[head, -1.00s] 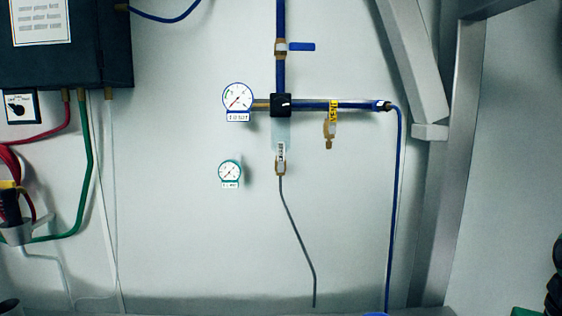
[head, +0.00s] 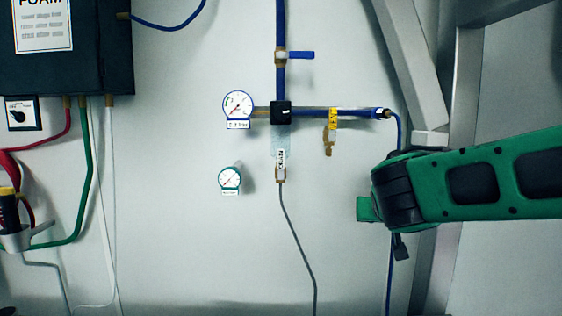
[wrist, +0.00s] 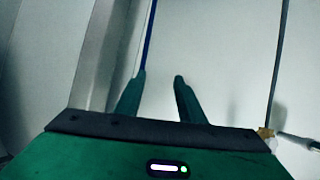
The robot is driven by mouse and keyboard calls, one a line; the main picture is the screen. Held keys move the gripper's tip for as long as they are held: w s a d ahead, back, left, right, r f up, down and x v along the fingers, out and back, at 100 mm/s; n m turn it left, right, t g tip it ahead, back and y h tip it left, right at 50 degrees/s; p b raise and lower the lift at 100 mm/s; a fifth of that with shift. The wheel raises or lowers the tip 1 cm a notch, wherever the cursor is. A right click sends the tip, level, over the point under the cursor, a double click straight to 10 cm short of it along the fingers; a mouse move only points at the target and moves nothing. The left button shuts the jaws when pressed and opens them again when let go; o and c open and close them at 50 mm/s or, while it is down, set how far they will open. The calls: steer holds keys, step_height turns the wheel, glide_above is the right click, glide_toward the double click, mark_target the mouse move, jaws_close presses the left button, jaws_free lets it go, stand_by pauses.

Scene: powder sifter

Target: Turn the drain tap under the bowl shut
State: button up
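The clear bowl (head: 281,141) hangs under the black block (head: 281,112) on the wall's blue pipe. Under it is the brass drain tap (head: 281,173) with a white label, and a thin grey hose runs down from it. The tap's handle position is too small to tell. My gripper (wrist: 160,78) is open, with two green fingers apart and nothing between them in the wrist view. In the head view its green end (head: 368,209) is right of the tap and a little lower, apart from it. A brass fitting, probably the tap (wrist: 265,133), shows at the wrist view's lower right.
A blue-rimmed gauge (head: 238,104) is left of the block, and a green-rimmed gauge (head: 229,179) sits lower. A yellow-tagged brass fitting (head: 330,135) hangs right of the bowl. A grey metal frame (head: 455,120) stands at right. The wall around the hose is clear.

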steer(key=w+a+r+n+t+y, duration=0.1)
steer(key=w+a+r+t, duration=0.15)
steer(key=a, duration=0.25)
steer(key=w+a+r+t, duration=0.1)
steer(key=a+r, duration=0.2)
steer(key=a, duration=0.3)
steer(key=n+t+y, duration=0.2)
steer(key=t+y, duration=0.1)
glide_toward(281, 156)
steer(key=w, duration=0.8)
steer(key=shift+w+f, duration=0.1)
steer(key=shift+f, duration=0.05)
steer(key=shift+c, duration=0.2)
jaws_close()
